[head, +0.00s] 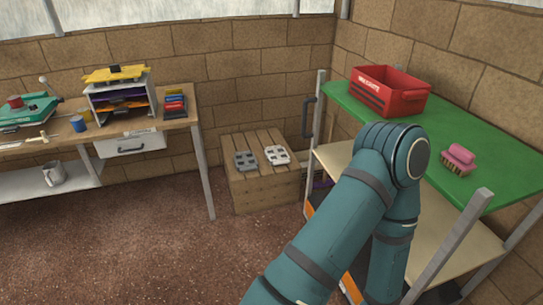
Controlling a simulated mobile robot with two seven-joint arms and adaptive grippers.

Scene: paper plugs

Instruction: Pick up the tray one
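Two small flat tray-like pieces lie side by side on a low wooden crate (262,196) at the back middle: a grey one (245,160) on the left and a white one (277,156) on the right. Both have dark marks or openings on top, too small to make out. I cannot tell which is tray one. One of my teal arms rises from the bottom of the head view and bends over at the right, well apart from the pieces. No gripper shows in the view.
A green-topped shelf (345,97) on the right bears a red bin (407,102) and a pink brush (459,156). A workbench (178,122) on the left holds a yellow-topped rack (121,99), a blue can (78,124) and other items. The brown floor (170,255) between is clear.

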